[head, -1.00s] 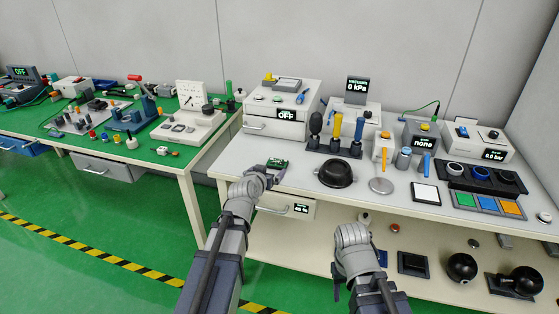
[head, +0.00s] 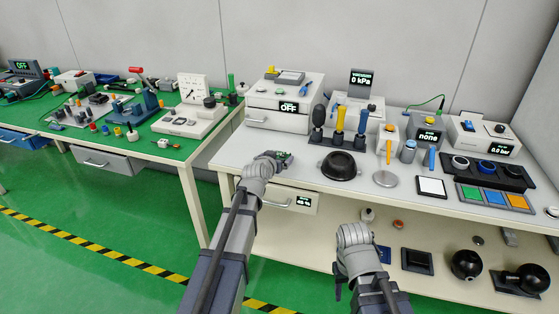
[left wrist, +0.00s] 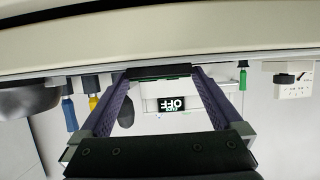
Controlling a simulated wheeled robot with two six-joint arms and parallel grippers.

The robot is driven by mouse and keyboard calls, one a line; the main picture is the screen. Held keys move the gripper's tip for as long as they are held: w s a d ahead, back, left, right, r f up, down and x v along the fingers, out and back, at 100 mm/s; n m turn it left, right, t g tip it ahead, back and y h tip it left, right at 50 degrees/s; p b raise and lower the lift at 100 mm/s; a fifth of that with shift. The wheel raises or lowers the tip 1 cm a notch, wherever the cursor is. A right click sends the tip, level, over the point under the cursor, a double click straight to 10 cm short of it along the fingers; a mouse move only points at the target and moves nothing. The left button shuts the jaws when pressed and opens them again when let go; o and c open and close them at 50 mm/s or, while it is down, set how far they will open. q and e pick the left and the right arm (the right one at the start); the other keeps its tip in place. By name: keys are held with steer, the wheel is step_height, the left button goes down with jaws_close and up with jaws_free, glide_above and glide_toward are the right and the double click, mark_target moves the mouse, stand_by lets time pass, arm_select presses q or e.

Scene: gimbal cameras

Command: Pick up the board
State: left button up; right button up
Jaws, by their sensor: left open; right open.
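The board (head: 287,157) is a small green circuit board near the front left edge of the white worktable. In the head view my left gripper (head: 277,156) is at the board and partly covers it. In the left wrist view the board (left wrist: 158,77) shows as a dark piece with a green edge between the fingertips of my left gripper (left wrist: 160,74). The jaws are open, with a finger on each side; I cannot tell whether they touch it. My right gripper (head: 343,284) is open and empty, low in front of the table; its fingers are barely visible.
A black bowl (head: 340,166) and a grey disc (head: 385,179) lie to the right of the board. A drawer box (head: 282,121) reading OFF stands behind it. The white table's front edge (head: 330,191) is close to my left gripper. A green table (head: 150,153) stands to the left.

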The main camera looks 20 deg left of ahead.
arm_select(q)
steer(key=c, duration=1)
steer(key=shift+r, duration=0.1)
step_height(320, 180, up, 10)
steer(key=p, duration=1)
